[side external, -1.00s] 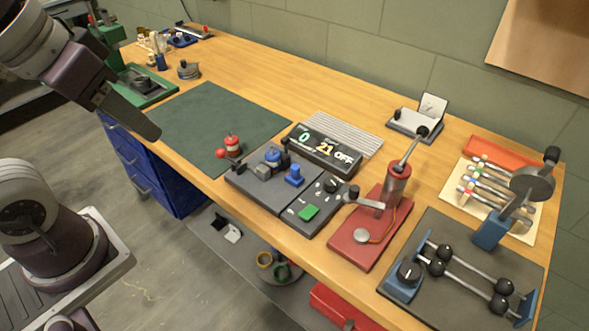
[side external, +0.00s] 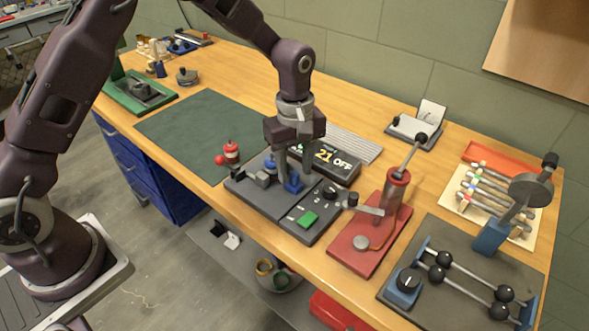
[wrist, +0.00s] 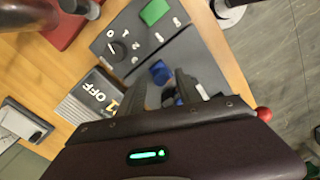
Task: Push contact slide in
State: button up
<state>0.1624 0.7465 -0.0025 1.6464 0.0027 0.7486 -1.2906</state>
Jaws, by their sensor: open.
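A small blue block with a knob (side external: 293,185), which looks like the contact slide, sits on the dark grey base plate (side external: 245,190). A second blue-topped part (side external: 269,164) with a grey block stands to its left on the plate. My gripper (side external: 289,166) points down over the blue block, very close to it, with open jaws. In the wrist view the blue block (wrist: 160,72) shows beside the fingertips (wrist: 178,84). The fingers hide part of the plate, and I cannot tell whether they touch the block.
A display (side external: 340,162) reading "21 OFF" stands behind the plate, partly hidden by my gripper. A panel with a green button (side external: 307,219) and dial is to the right. A red lever stand (side external: 372,240) is further right.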

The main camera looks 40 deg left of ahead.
jog(key=shift+f, duration=0.5)
grip_shut()
dwell(1.1)
